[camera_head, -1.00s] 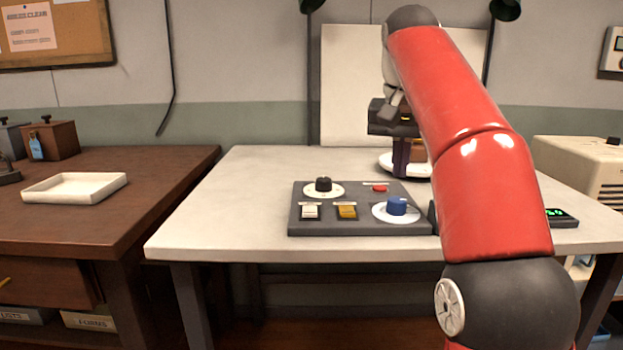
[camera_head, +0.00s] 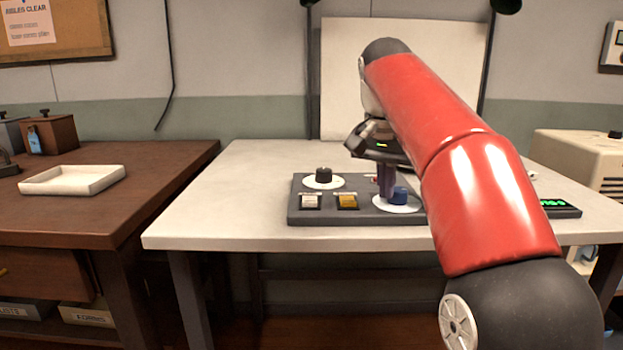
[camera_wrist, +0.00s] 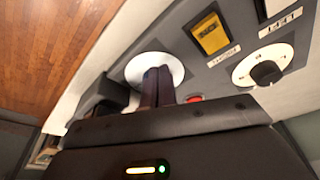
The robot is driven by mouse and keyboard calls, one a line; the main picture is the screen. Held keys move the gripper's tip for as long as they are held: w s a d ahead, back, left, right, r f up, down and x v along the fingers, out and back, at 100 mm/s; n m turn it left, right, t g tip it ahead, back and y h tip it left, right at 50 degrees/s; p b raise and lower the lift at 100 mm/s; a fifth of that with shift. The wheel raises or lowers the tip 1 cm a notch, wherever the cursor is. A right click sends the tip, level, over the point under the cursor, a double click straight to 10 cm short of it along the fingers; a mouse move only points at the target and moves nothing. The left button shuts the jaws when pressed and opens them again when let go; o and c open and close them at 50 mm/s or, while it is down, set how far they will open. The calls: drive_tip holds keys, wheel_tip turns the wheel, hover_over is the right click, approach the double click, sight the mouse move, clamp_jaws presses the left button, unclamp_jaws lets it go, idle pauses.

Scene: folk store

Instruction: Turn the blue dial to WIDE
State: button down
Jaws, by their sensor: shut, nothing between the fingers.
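The blue dial (camera_head: 401,194) sits on a round white plate (camera_head: 416,208) at the right front of the grey control panel (camera_head: 362,219). My gripper (camera_head: 386,198) points down with its fingers shut and empty, just left of the dial in the head view. I cannot tell whether the fingers touch it. In the wrist view the fingers (camera_wrist: 157,84) stand in front of the white plate (camera_wrist: 170,62) and hide the blue knob. No WIDE marking is readable.
The panel also has a black dial (camera_head: 323,174), a white switch (camera_head: 311,201), a yellow switch (camera_head: 346,202) and a red button (camera_wrist: 194,99). A box with a green display (camera_head: 556,207) stands to the right. The table's left part is clear.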

drive_tip(key=shift+w+d+f, duration=0.1)
drive_tip(key=shift+w+d, duration=0.05)
drive_tip(key=shift+d, duration=0.05)
idle(0.8)
drive_tip(key=shift+d+p, duration=0.2)
drive_tip(key=shift+p, duration=0.25)
drive_tip(key=shift+s+d+p, duration=0.5)
drive_tip(key=shift+d+p, duration=0.05)
drive_tip(key=shift+p, duration=0.1)
drive_tip(key=shift+d, duration=0.15)
drive_tip(key=shift+s+d, duration=0.1)
drive_tip(key=shift+d, duration=0.15)
drive_tip(key=shift+s, duration=0.3)
drive_tip(key=shift+w+d+v, duration=0.1)
drive_tip(key=shift+w+v, duration=0.05)
drive_tip(key=shift+v, duration=0.8)
drive_tip(key=shift+w+d+v, duration=0.1)
drive_tip(key=shift+w+v, duration=0.1)
drive_tip(key=shift+v, duration=0.8)
drive_tip(key=shift+w+d+v, duration=0.1)
drive_tip(key=shift+w+v, duration=0.05)
drive_tip(key=shift+v, duration=0.8)
